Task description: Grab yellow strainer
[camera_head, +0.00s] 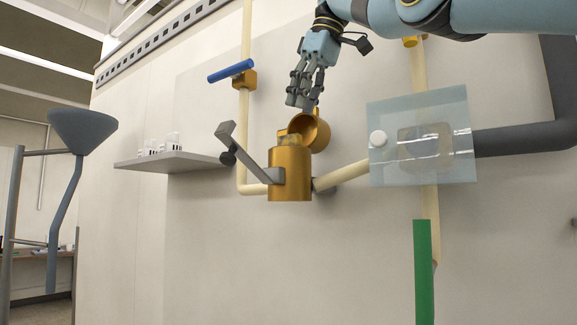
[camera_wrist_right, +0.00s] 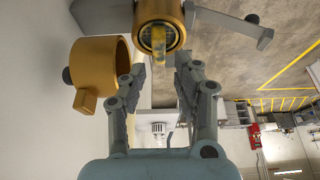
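The yellow strainer (camera_wrist_right: 158,39) shows in the right wrist view as a yellow strip over a dark round mesh, inside the mouth of a brass housing (camera_wrist_right: 162,9). In the head view the housing (camera_head: 289,178) is in the middle, and the strainer inside it is hidden. My right gripper (camera_head: 301,98) points down above the housing. In the right wrist view its fingers (camera_wrist_right: 159,72) are apart with nothing held, and the yellow strip lies just beyond the gap between them. My left gripper is not in view.
A brass cap (camera_head: 316,131) hangs open at the housing's upper right. A grey lever (camera_head: 246,152) sticks out at its left. A clear panel (camera_head: 420,138) stands at right. A blue-handled valve (camera_head: 231,71) and a small shelf (camera_head: 176,162) are at left.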

